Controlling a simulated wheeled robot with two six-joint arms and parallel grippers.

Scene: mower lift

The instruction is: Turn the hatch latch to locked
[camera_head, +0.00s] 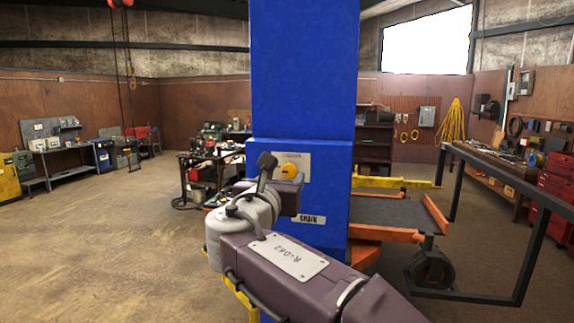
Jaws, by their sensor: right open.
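A blue column (304,70) stands in front of me with a blue hatch cover (335,185) on its near face. The latch appears to be a round yellow-orange knob (288,171) on a pale plate at the hatch's upper left. My right arm reaches in from the bottom, and its gripper (267,168) is open just left of the knob in the picture. I cannot tell whether it touches the knob. The arm hides the hatch's lower left. My left gripper is not in view.
A mower lift platform (385,211) with orange edges and a dark frame (530,250) stands to the right. A workbench (500,165) and red tool chests (553,190) line the right wall. The floor (90,245) at left is clear.

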